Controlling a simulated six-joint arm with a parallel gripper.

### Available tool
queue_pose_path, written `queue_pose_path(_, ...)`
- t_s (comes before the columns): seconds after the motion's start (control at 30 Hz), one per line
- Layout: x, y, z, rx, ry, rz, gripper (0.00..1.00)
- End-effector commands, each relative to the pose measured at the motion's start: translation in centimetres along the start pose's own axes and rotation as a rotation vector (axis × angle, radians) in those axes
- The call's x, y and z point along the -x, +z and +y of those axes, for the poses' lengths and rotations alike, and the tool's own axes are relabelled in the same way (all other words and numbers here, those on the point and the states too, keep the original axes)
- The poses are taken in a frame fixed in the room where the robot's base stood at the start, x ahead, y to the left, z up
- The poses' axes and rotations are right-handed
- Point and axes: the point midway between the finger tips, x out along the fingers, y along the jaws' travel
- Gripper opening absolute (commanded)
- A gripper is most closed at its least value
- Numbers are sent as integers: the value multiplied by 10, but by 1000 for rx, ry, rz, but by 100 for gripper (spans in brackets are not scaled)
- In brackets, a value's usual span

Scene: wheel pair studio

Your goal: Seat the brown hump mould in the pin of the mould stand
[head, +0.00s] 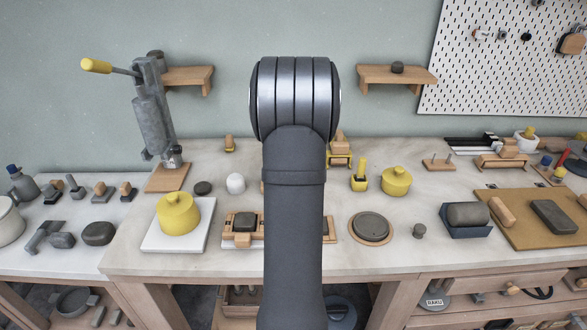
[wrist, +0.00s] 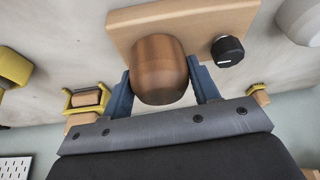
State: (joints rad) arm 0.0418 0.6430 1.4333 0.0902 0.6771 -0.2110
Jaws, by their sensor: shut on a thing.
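In the wrist view the brown hump mould (wrist: 159,70), a rounded wooden piece, sits between the two blue fingers of my gripper (wrist: 160,80). The gripper is shut on it. Beyond the mould lies a light wooden board (wrist: 140,24), which looks like the mould stand. The mould overlaps the board's near edge in the picture; I cannot tell whether they touch. No pin shows; the mould may hide it. In the head view my arm covers the gripper, the mould and the stand.
A black knob-like piece (wrist: 228,50) is on the board, close to the right finger. A white rounded object (wrist: 301,22) stands farther right. Yellow-clamped wooden pieces (wrist: 87,99) lie left. In the head view a yellow lidded pot (head: 178,213) and a round grey disc (head: 371,227) flank my arm.

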Motion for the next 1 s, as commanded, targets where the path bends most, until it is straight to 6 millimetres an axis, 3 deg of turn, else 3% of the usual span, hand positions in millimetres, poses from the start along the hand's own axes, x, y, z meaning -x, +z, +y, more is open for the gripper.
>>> queue_pose_path(0.63, -8, 3, 0, 0, 0, 0, 31)
queue_pose_path(0.67, -9, 3, 0, 0, 0, 0, 57)
queue_pose_path(0.77, -8, 3, 0, 0, 0, 1, 77)
queue_pose_path(0.8, -8, 3, 0, 0, 0, 0, 80)
queue_pose_path(1.0, -8, 3, 0, 0, 0, 0, 80)
